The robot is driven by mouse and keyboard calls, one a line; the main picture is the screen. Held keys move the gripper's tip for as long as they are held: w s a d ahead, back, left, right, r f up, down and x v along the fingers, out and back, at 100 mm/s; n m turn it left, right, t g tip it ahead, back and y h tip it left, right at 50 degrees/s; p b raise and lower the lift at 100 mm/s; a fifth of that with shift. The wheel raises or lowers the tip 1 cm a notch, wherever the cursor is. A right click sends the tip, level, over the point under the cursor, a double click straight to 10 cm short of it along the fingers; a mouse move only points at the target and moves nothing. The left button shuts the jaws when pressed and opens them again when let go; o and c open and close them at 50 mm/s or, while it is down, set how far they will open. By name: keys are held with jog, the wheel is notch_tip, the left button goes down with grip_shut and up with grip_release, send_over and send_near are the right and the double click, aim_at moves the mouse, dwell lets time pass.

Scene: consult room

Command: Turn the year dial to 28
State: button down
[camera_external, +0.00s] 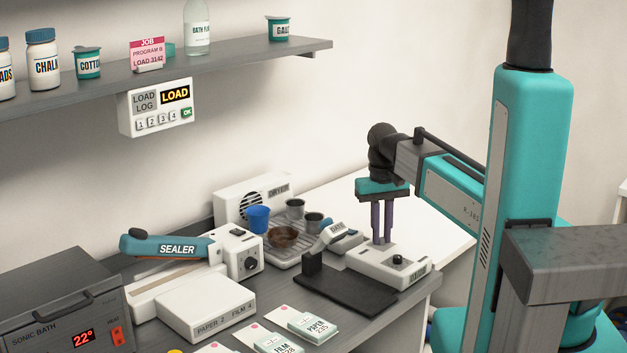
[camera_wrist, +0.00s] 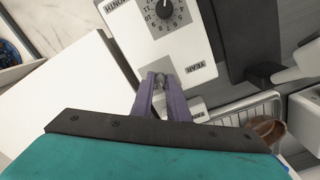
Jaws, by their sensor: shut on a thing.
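A white device (camera_external: 375,270) with dials stands at the right end of the counter; its face also shows in the wrist view (camera_wrist: 190,45). The month dial (camera_wrist: 163,10), a black knob in a grey ring of numbers, is at the top of the wrist view. My gripper (camera_external: 382,242) points down onto the device.
A black mat (camera_external: 350,292) with a dark upright block lies left of the device. Behind are a drying tray (camera_external: 276,251) with cups and a brown bowl, and a white dryer (camera_external: 238,198). Film and paper packs (camera_external: 314,326) lie in front. A white surface is to the right.

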jog(key=c, duration=1.7)
grip_release()
jog(key=shift+r, duration=0.15)
jog(key=shift+a+r+p, duration=0.1)
jog(key=shift+r+p, duration=0.9)
jog(key=shift+r, duration=0.2)
jog(key=shift+a+r+p, duration=0.15)
jog(key=shift+r+p, duration=1.95)
jog(key=shift+r, duration=3.5)
